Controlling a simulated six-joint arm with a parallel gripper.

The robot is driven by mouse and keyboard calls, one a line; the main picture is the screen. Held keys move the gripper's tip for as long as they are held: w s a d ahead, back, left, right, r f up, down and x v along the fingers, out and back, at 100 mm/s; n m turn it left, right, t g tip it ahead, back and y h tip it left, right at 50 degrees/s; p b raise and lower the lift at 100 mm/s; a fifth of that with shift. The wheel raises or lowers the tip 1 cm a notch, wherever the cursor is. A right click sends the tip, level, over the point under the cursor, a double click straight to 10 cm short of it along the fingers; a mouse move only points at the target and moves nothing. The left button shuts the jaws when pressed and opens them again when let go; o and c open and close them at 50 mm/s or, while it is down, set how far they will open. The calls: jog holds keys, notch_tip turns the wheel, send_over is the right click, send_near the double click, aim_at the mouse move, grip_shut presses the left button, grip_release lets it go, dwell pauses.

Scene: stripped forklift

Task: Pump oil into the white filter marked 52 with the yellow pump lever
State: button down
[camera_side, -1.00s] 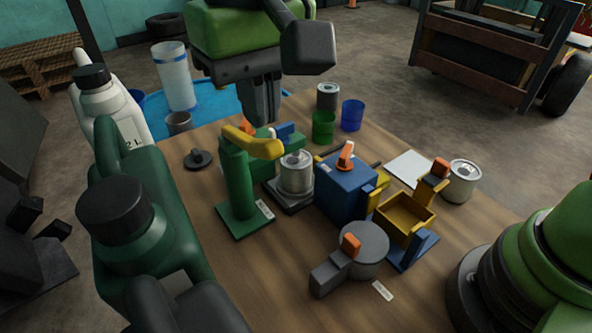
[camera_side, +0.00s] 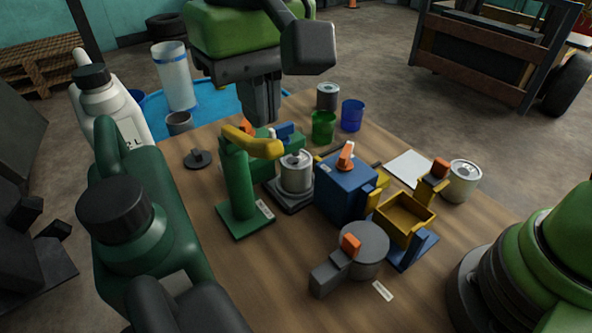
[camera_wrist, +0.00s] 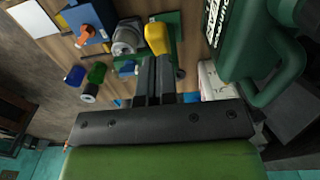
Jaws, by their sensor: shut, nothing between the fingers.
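The yellow pump lever (camera_side: 252,142) sits on top of a green pump post (camera_side: 238,188) and points right, over the filter side. It also shows in the wrist view (camera_wrist: 157,40), just beyond my fingertips. A pale metallic filter can (camera_side: 296,172) stands upright on a dark base right of the pump, below the lever's end; no number is readable on it. It also shows in the wrist view (camera_wrist: 125,38). My gripper (camera_side: 264,115) points down above and behind the lever, shut and empty. Its fingers (camera_wrist: 155,62) are together; I cannot tell whether they touch the lever.
A blue box (camera_side: 345,195) with an orange knob and a yellow tray (camera_side: 405,216) stand right of the filter. Green (camera_side: 323,127) and blue (camera_side: 352,115) cups stand behind. A large green jug (camera_side: 145,235) is at front left.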

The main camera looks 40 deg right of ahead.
jog(key=shift+f, duration=0.1)
jog(key=shift+f, duration=4.2)
jog(key=shift+r, duration=4.3)
jog(key=shift+f, duration=4.25)
jog(key=shift+r, duration=4.25)
